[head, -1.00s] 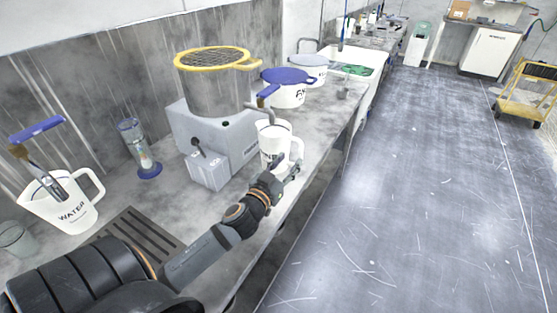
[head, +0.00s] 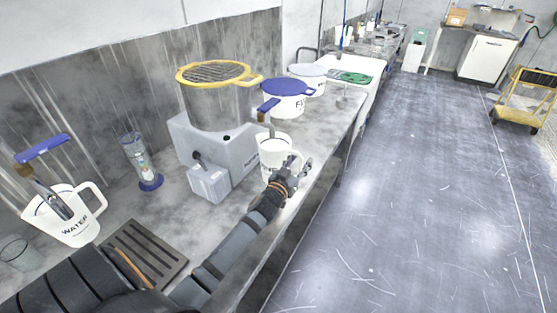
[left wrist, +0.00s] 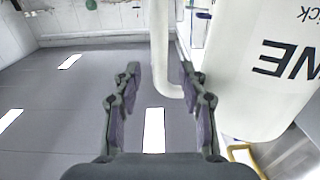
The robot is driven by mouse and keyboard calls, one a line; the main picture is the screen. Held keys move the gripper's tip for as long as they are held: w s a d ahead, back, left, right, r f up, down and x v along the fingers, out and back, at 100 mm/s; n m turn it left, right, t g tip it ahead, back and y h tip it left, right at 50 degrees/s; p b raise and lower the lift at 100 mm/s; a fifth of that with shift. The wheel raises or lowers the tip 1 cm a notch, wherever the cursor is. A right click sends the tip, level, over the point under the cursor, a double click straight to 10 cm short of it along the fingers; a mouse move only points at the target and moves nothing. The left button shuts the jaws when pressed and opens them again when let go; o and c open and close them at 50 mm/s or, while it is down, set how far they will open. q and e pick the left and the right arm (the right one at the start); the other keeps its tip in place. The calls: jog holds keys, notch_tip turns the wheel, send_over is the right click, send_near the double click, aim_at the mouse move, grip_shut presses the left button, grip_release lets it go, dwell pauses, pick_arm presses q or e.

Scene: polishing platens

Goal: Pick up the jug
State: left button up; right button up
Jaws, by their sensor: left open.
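A white jug (head: 271,150) stands on the bench below the spout of a grey machine, its handle towards the bench's front edge. In the left wrist view the jug body (left wrist: 265,75) fills the right side, with black lettering upside down. Its white handle (left wrist: 162,60) shows between the two fingers. My left gripper (head: 298,168) is open at the handle side of the jug and partly hides the handle in the head view. Whether the fingers touch the handle I cannot tell. A second white jug, marked WATER (head: 68,222), stands at the left with a brush in it. My right gripper is out of view.
The grey machine (head: 215,155) carries a steel pot with a yellow-rimmed grate (head: 212,73). Blue-lidded (head: 284,95) and grey-lidded (head: 310,80) white containers stand behind the jug. A blue-based cylinder (head: 140,160) stands left.

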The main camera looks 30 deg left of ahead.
pick_arm(q)
jog(key=shift+w, duration=0.75)
jog(key=shift+s+a, duration=0.1)
jog(key=shift+s, duration=0.05)
jog(key=shift+c, duration=0.2)
jog(key=shift+c, duration=1.1)
grip_shut()
jog(key=shift+r, duration=0.15)
